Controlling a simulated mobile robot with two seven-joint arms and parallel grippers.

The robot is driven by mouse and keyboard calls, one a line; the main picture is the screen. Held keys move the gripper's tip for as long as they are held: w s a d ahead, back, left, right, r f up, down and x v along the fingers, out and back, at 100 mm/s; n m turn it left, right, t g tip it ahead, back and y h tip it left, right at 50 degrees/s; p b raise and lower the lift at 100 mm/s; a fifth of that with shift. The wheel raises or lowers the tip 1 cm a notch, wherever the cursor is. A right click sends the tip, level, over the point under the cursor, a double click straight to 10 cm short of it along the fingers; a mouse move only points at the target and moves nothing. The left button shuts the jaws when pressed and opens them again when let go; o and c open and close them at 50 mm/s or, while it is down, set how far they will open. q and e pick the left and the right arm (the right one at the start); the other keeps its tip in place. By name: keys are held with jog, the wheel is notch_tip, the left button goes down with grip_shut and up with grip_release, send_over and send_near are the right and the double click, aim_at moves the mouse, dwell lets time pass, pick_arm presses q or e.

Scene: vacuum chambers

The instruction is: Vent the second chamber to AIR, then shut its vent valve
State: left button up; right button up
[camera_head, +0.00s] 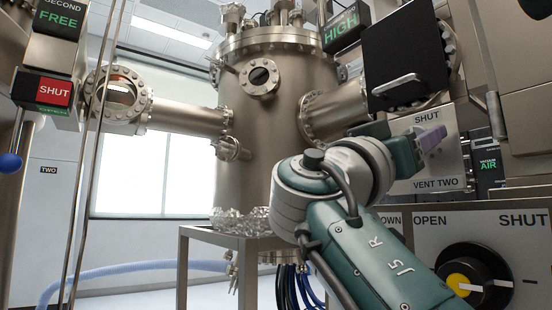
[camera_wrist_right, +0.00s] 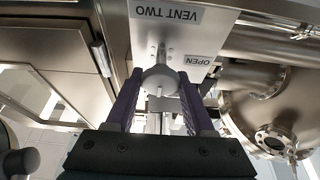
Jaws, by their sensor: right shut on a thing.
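The vent panel (camera_head: 440,183), marked VENT TWO with SHUT above, stands right of centre in the head view. It also shows upside down in the wrist view (camera_wrist_right: 190,45), with an OPEN label. My right gripper (camera_head: 428,140) is at this panel. In the wrist view its purple fingers (camera_wrist_right: 158,100) are shut on the grey round vent valve handle (camera_wrist_right: 160,78). The handle is mostly hidden in the head view, and I cannot tell its setting. A small display (camera_head: 488,165) reads AIR in green. A sign (camera_head: 341,28) reads HIGH. My left gripper is out of view.
A large steel chamber (camera_head: 275,120) with flanged pipes fills the middle. A black knob (camera_head: 475,278) with a yellow centre sits on an OPEN/SHUT panel at lower right. A red SHUT sign (camera_head: 53,91) and a blue-ended lever (camera_head: 10,163) are at left.

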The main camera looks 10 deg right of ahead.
grip_shut()
jog(key=shift+n, duration=0.5)
jog(key=n+t+y+p, duration=0.1)
jog(key=n, duration=0.1)
jog(key=shift+n+t, duration=0.4)
jog(key=shift+r+n+t+y+p, duration=0.15)
jog(key=shift+n+t+y+p, duration=0.3)
jog(key=shift+n, duration=0.75)
jog(key=n+y+p, duration=0.2)
jog(key=n+p, duration=0.3)
jog(key=n+t+y+p, duration=0.1)
jog(key=n+p, duration=0.3)
jog(key=p, duration=0.2)
jog(key=n+y+p, duration=0.2)
jog(key=n+p, duration=0.3)
jog(key=shift+w+n+t+y+p, duration=0.1)
jog(key=shift+n+t+y+p, duration=0.2)
jog(key=shift+t+y+p, duration=0.05)
jog(key=shift+f+n+p, duration=0.35)
jog(key=shift+n+p, duration=0.55)
jog(key=shift+p, duration=0.35)
jog(key=shift+y, duration=0.3)
